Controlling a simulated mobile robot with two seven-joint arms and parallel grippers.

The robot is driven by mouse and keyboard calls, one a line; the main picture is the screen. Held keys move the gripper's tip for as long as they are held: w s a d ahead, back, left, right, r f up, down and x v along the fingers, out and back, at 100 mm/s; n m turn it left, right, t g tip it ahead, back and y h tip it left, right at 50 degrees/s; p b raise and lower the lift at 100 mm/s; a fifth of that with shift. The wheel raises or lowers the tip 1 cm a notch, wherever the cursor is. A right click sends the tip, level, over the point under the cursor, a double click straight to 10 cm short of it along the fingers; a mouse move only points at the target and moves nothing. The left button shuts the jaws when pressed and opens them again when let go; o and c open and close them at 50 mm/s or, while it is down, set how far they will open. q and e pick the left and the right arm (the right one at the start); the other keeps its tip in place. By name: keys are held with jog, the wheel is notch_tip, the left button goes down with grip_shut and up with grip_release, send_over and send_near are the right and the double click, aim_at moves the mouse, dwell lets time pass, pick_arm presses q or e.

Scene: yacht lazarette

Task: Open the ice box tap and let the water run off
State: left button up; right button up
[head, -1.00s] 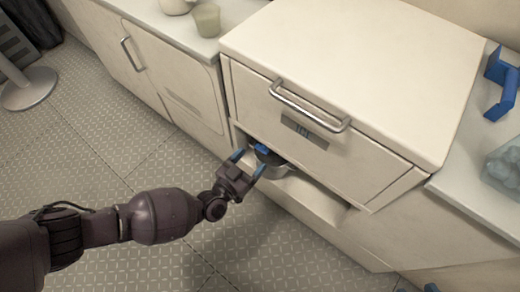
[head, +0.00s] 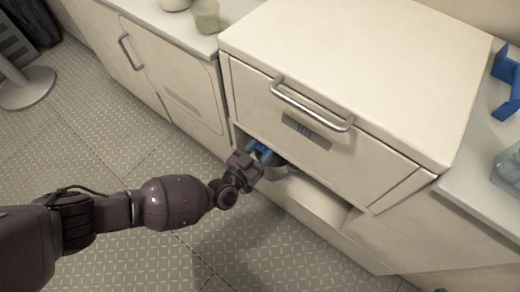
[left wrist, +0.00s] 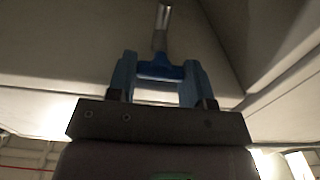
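The ice box (head: 350,60) is a large cream chest with a metal bar handle and a label reading ICE. Its tap has a blue handle (left wrist: 160,72) and a metal stem (left wrist: 162,28) in the left wrist view. In the head view the tap sits in the recess under the front panel, mostly hidden by my left gripper (head: 261,153). The gripper's blue fingers are apart, one on each side of the tap handle; I cannot tell whether they touch it. A grey, round-rimmed vessel (head: 278,172) partly shows below the tap. No running water shows. My right gripper is not in view.
A cream ledge (head: 315,202) runs below the recess. A blue bracket (head: 507,78) and a pale translucent object (head: 508,168) are on the right counter. A greenish cup (head: 206,17) stands on the left counter. The patterned floor (head: 100,130) is open at left.

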pick_arm(q)
jog(key=shift+c, duration=1.2)
jog(key=shift+d+r+n, duration=0.15)
jog(key=shift+n, duration=0.55)
jog(key=o, duration=0.9)
